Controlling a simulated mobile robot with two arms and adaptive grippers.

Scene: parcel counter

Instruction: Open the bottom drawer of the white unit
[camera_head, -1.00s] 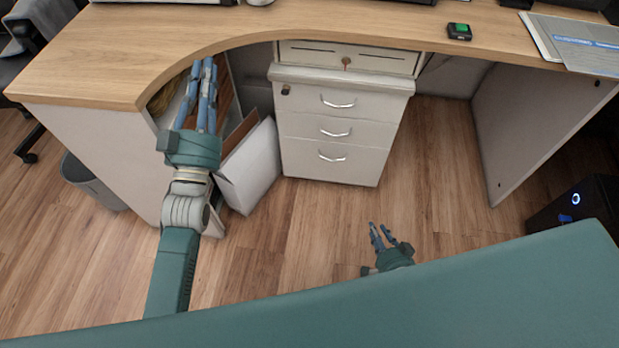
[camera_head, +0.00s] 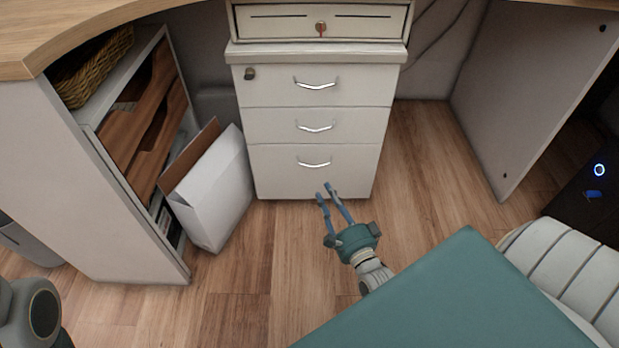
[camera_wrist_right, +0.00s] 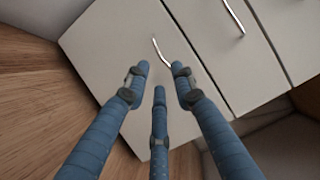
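The white drawer unit (camera_head: 250,125) stands under the desk with its drawers shut. Its bottom drawer (camera_head: 345,180) has a curved metal handle (camera_head: 314,164). My right gripper (camera_head: 328,190) is in front of the bottom drawer, a little below and right of its handle in the head view. In the right wrist view my blue fingers (camera_wrist_right: 160,80) are spread and empty. They point at a drawer front (camera_wrist_right: 120,45), with a metal handle (camera_wrist_right: 165,50) just beyond the fingertips; I see no clear contact. My left gripper is out of the head view.
A desk side panel (camera_head: 530,80) stands to the right. The wooden floor (camera_head: 420,170) before the unit is clear.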

